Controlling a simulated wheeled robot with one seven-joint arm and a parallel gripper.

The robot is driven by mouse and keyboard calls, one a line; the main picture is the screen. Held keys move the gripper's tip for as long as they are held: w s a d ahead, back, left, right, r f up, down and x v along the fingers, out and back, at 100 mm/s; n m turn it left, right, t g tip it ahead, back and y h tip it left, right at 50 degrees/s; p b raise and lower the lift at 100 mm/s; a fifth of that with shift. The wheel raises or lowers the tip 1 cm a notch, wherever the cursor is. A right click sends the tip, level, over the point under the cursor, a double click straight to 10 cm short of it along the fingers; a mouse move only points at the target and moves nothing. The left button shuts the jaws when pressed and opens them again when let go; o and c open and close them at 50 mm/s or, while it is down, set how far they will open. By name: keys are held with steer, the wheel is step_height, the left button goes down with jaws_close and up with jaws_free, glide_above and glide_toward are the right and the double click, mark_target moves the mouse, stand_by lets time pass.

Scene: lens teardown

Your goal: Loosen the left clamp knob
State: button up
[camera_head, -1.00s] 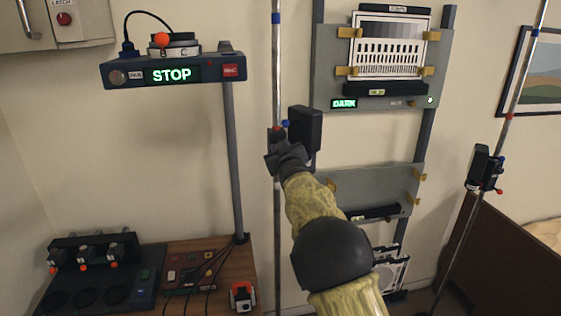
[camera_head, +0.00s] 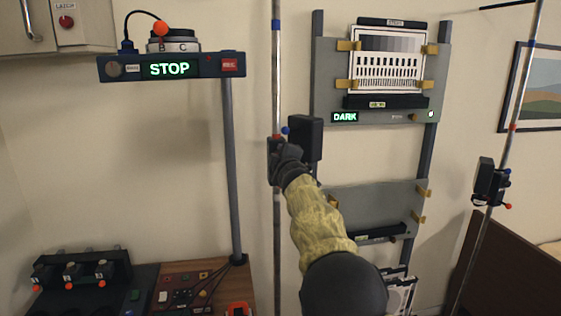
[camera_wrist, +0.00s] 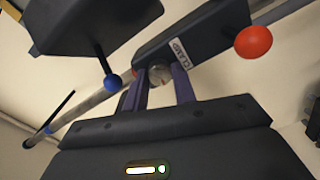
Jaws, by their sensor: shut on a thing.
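The left clamp (camera_head: 272,146) is a dark block on the left upright pole, with a red ball and a blue ball near its top. In the wrist view its dark body (camera_wrist: 190,38) carries a "CLAMP" label. A small round grey knob (camera_wrist: 159,74) shows between my two purplish fingers. My gripper (camera_wrist: 162,78) is shut on this knob; it also shows at the clamp in the head view (camera_head: 279,152). The fingers hide part of the knob, and in the head view my gripper hides it.
A black box (camera_head: 306,138) sits right beside the clamp. A red ball (camera_wrist: 253,42) and a blue ball (camera_wrist: 113,82) stick out close to my fingers. A similar right clamp (camera_head: 489,182) is on another pole. A grey chart panel (camera_head: 327,70) stands behind.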

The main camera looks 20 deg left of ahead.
steer(key=shift+n, duration=0.6)
steer(key=o, duration=1)
steer(key=shift+s+d+f+b, duration=0.1)
steer(key=shift+s+d+b, duration=0.15)
steer(key=shift+s+b, duration=0.35)
steer(key=b+v, duration=1)
steer(key=v, duration=0.6)
